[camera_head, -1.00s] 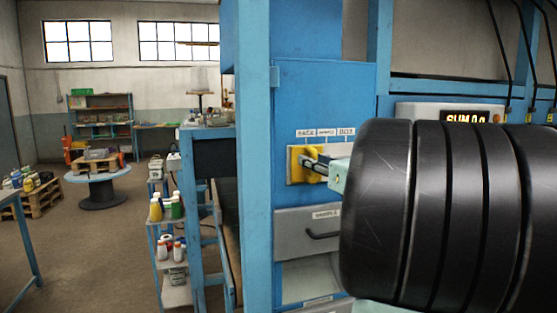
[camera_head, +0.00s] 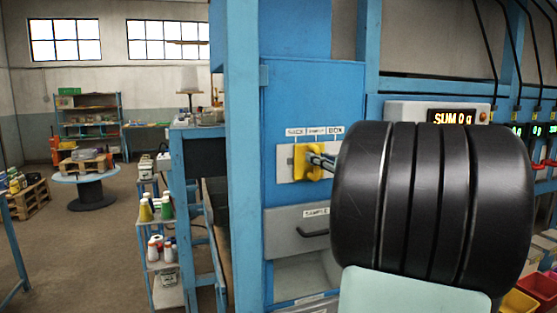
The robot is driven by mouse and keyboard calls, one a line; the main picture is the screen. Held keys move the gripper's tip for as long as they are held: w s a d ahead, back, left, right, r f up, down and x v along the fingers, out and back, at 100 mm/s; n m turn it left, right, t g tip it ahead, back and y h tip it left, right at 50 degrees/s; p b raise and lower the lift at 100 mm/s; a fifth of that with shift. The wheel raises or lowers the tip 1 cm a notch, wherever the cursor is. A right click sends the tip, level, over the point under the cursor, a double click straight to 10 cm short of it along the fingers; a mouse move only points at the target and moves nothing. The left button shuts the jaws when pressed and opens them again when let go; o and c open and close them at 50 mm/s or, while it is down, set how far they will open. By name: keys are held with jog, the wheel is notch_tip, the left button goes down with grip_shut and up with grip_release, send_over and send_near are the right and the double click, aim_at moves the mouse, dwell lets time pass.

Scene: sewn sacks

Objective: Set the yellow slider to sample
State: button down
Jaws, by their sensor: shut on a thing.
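The yellow slider (camera_head: 301,163) sits on a pale plate (camera_head: 285,164) on the blue cabinet front. Above it are three labels: SACK (camera_head: 295,131) at left, SAMPLE (camera_head: 316,131) in the middle and BOX (camera_head: 336,130) at right. The slider stands roughly below the SAMPLE label, with bare plate showing to its left. My gripper (camera_head: 316,161) is shut on the slider, reaching it from the right. My dark arm hides the right end of the plate.
A grey drawer labelled SAMPLE (camera_head: 290,226) with a dark handle is below the slider. A lit display (camera_head: 455,117) reads SUM 0 g at right. A blue post (camera_head: 240,180) stands left of the cabinet. Red and yellow bins (camera_head: 538,287) are at lower right.

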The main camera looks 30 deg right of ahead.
jog(key=shift+s+d, duration=0.25)
jog(key=shift+d, duration=0.9)
jog(key=c, duration=2)
grip_release()
jog(key=s, duration=1.2)
jog(key=shift+a, duration=0.25)
